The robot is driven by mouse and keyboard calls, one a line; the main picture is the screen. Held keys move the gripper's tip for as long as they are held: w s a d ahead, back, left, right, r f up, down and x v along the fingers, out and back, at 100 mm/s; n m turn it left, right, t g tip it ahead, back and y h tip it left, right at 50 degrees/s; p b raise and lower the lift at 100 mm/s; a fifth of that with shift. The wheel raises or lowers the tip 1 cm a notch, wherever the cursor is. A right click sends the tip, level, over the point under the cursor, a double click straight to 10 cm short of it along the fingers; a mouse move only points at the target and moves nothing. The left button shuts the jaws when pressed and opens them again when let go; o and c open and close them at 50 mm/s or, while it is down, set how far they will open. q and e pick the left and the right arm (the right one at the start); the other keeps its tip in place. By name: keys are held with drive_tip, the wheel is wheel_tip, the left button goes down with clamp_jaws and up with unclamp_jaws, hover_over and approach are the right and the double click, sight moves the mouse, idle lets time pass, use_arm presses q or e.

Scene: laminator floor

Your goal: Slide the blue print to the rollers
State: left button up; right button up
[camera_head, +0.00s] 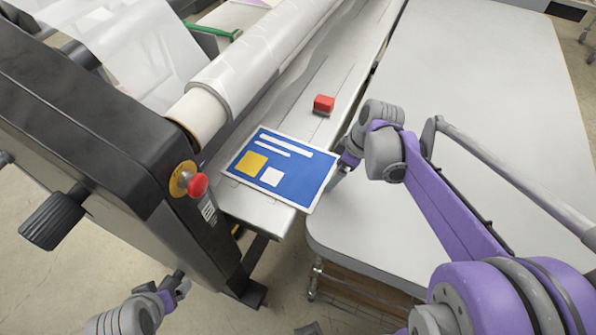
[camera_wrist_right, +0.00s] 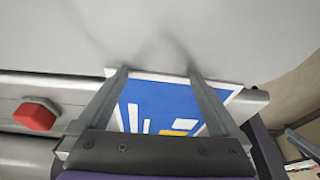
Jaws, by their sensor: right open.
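The blue print (camera_head: 300,172), with a white border, a yellow square and white bars, lies on the laminator's feed table (camera_head: 258,208) close to the roller (camera_head: 203,112). In the head view my right gripper (camera_head: 344,166) is at the print's right edge, partly hidden by its own wrist. In the right wrist view my right gripper (camera_wrist_right: 158,73) is open, its two fingers spread over the near part of the print (camera_wrist_right: 165,98). I cannot tell whether they touch it. My left gripper (camera_head: 181,285) is low at the left, away from the print; its jaw opening is unclear.
A red block (camera_head: 323,104) sits on the feed table beyond the print; it also shows in the right wrist view (camera_wrist_right: 36,115). The black machine housing with a red stop button (camera_head: 197,185) stands left. A large white table (camera_head: 490,90), mostly clear, is at right.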

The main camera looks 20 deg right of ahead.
sight(307, 172)
drive_tip(key=shift+w+a, duration=1.25)
drive_tip(key=shift+w, duration=0.1)
idle(0.6)
drive_tip(key=shift+s+d, duration=0.15)
drive_tip(key=shift+s, duration=0.1)
idle(0.4)
drive_tip(key=shift+s+a, duration=0.5)
drive_tip(key=shift+a, duration=0.05)
drive_tip(key=shift+w+a, duration=1.65)
drive_tip(key=shift+w, duration=0.2)
idle(0.8)
drive_tip(key=shift+s+d, duration=0.45)
idle(0.6)
